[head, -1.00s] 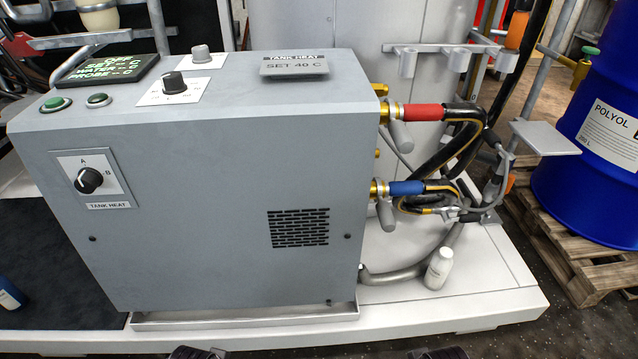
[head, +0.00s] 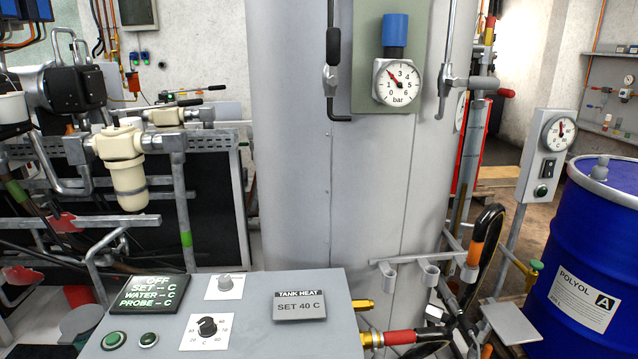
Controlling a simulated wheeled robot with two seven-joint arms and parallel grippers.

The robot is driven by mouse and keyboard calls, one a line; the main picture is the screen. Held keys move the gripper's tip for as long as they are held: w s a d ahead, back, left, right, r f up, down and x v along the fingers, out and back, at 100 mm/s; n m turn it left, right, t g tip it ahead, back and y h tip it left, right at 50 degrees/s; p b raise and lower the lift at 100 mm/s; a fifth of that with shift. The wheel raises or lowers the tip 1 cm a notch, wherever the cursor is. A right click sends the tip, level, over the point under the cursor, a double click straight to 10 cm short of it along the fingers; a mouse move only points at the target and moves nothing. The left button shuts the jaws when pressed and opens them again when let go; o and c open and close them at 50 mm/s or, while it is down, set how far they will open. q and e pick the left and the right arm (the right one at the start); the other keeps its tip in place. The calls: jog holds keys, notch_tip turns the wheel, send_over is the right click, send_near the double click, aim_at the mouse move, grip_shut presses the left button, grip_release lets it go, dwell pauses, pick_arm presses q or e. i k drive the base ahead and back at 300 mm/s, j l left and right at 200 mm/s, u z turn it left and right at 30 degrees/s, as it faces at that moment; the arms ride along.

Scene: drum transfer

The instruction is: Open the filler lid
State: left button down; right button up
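No filler lid can be made out in the head view. The tall light grey tank (head: 290,150) stands in the middle, and its top is cut off by the upper picture edge. A pressure gauge (head: 398,82) with a blue cap sits on a green-grey plate on the tank's front. A bent rod with a black grip (head: 333,45) hangs left of the gauge, and another rod (head: 446,70) is to its right. Neither of my grippers is in view.
The grey tank heat cabinet (head: 255,335) stands in front of the tank, with a red-sleeved hose (head: 400,337) at its right. A blue polyol drum (head: 570,245) is at the right. Pipes and a cream filter (head: 125,165) fill the left.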

aim_at(82, 320)
jog(key=u, duration=1.45)
